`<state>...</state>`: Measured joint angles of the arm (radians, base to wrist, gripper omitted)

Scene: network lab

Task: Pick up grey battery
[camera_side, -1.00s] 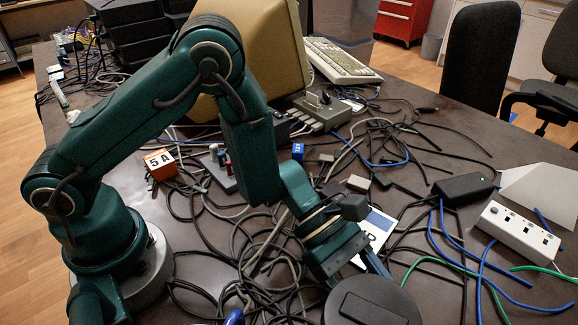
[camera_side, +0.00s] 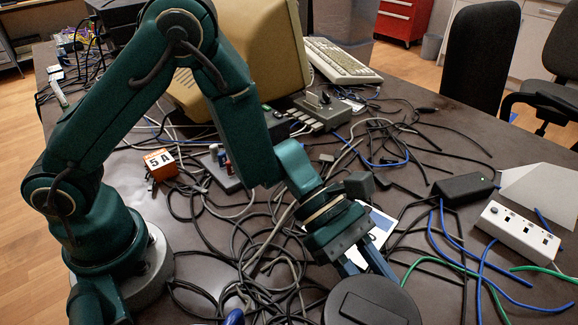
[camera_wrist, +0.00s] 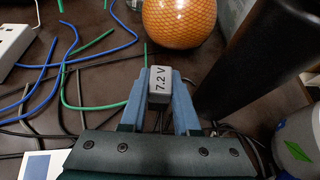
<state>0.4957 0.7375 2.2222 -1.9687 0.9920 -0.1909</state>
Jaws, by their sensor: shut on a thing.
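The grey battery (camera_wrist: 160,85), marked "7.2 V", sits between the two blue fingers of my gripper (camera_wrist: 161,92) in the wrist view. The fingers are shut on it, one on each side. In the side view my gripper (camera_side: 372,262) points down to the right, behind the black round top of a near object. That round top hides the fingertips and the battery there. I cannot tell how high the battery is above the table.
A tall black cylinder (camera_wrist: 245,60) stands close right of the fingers, its round top (camera_side: 370,303) showing in the side view. An orange ball (camera_wrist: 180,20) lies beyond the battery. Tangled cables (camera_side: 270,245) cover much of the table.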

